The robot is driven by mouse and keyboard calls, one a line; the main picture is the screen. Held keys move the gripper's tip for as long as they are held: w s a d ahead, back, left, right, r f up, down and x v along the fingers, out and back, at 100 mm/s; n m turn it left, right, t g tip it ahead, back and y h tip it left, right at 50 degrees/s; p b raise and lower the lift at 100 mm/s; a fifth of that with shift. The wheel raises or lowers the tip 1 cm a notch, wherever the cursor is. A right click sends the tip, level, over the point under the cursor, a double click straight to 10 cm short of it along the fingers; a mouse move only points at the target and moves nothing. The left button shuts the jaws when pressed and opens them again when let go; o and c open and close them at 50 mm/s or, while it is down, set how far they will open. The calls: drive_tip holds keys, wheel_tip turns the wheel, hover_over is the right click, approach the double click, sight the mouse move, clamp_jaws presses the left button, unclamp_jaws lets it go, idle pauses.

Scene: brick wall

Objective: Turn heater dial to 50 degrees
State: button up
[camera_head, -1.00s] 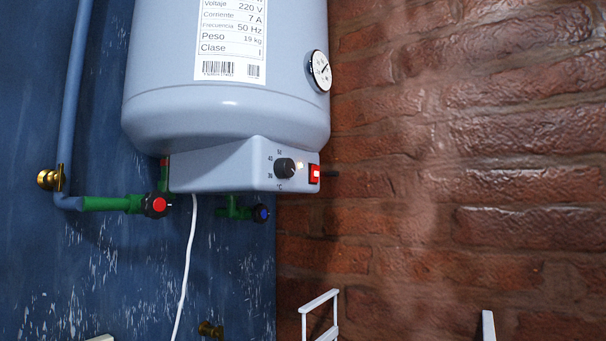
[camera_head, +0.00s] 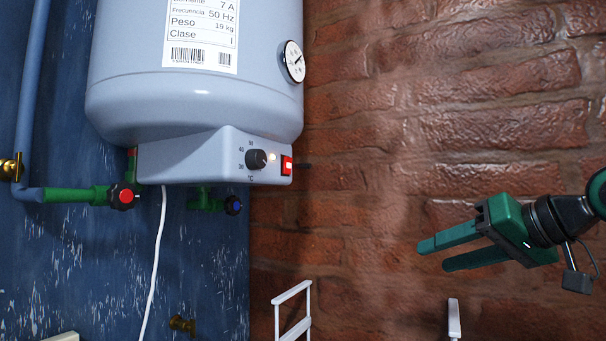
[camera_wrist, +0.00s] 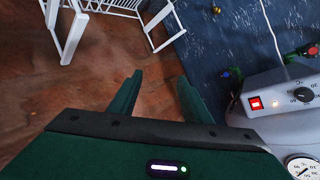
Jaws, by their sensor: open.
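The grey water heater (camera_head: 195,105) hangs on the wall at the upper left in the head view. Its black dial (camera_head: 256,159) sits on the front panel, with marks 30, 40 and 50 around its left and top. The dial's pointer is too small to read. The dial also shows at the right edge of the wrist view (camera_wrist: 303,94), seen upside down. My green gripper (camera_head: 432,256) is open and empty, well to the right of and below the dial, its fingers pointing left. In the wrist view its fingers (camera_wrist: 160,76) are apart with nothing between them.
A red switch (camera_head: 287,165) and a small lit lamp (camera_head: 272,157) are right of the dial. A round gauge (camera_head: 294,61) is above. Valves (camera_head: 122,196) and a white cable (camera_head: 153,270) hang below. White furniture (camera_head: 293,312) stands low. Space between gripper and dial is clear.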

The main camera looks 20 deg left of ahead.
drive_tip(key=s+a+r+n+g+y, duration=0.3)
drive_tip(key=s+a+r+n+y, duration=0.15)
drive_tip(key=s+a+r, duration=0.4)
drive_tip(key=n+g+y, duration=0.2)
drive_tip(key=g+y, duration=0.1)
drive_tip(key=g, duration=0.2)
approach(263, 160)
drive_tip(key=shift+h, duration=0.25)
drive_tip(key=a, duration=0.7)
drive_tip(key=shift+s+a+r, duration=0.15)
drive_tip(key=shift+a+r, duration=0.1)
drive_tip(key=shift+a, duration=0.1)
drive_tip(key=c, duration=1)
drive_tip(key=shift+d, duration=0.1)
drive_tip(key=shift+c, duration=0.2)
